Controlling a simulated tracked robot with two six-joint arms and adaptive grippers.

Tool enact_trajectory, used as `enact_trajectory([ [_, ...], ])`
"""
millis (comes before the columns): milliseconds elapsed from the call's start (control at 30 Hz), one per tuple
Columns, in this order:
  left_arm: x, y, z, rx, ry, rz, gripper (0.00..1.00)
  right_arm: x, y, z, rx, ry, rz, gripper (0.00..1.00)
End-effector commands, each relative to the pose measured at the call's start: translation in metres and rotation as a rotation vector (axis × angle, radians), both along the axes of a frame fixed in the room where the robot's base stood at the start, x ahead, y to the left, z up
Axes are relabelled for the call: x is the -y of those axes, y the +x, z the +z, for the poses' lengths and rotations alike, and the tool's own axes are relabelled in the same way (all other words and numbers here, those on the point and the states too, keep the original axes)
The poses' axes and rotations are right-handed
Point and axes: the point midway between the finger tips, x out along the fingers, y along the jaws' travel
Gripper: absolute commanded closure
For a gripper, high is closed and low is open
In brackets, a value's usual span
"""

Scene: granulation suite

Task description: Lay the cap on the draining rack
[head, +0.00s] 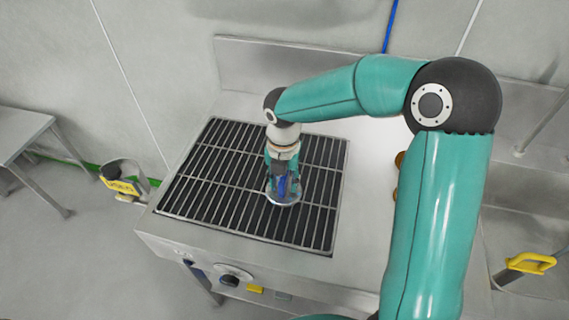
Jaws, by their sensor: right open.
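The draining rack (190,197) is a dark grate of metal bars set in the steel counter, left of the picture's middle. My right gripper (284,190) points down over the middle of the rack with its fingers open. The cap (285,203) shows as a round, shiny, silvery rim with blue between and under the fingertips. It appears to lie flat on the bars; the gripper hides much of it, and I cannot tell whether the fingers touch it. My left gripper is not in view.
Brown round items (400,159) stand on the counter (365,220), partly hidden behind my right arm. A raised backsplash (290,65) runs behind. The rack around the gripper is bare.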

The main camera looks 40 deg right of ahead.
Motion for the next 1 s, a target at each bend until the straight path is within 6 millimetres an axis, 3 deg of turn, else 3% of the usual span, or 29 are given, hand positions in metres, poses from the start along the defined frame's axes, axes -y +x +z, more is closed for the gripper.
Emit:
enact_trajectory([
  [533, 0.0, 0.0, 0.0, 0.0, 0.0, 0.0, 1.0, 0.0, 0.001, 0.097, 0.004, 0.0, 0.001, 0.59],
  [700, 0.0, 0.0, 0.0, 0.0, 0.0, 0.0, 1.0, 0.0, 0.0, 0.111, 0.002, 0.001, 0.0, 0.59],
  [1000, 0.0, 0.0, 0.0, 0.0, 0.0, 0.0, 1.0, 0.0, 0.0, 0.112, 0.0, 0.001, 0.0, 0.59],
])
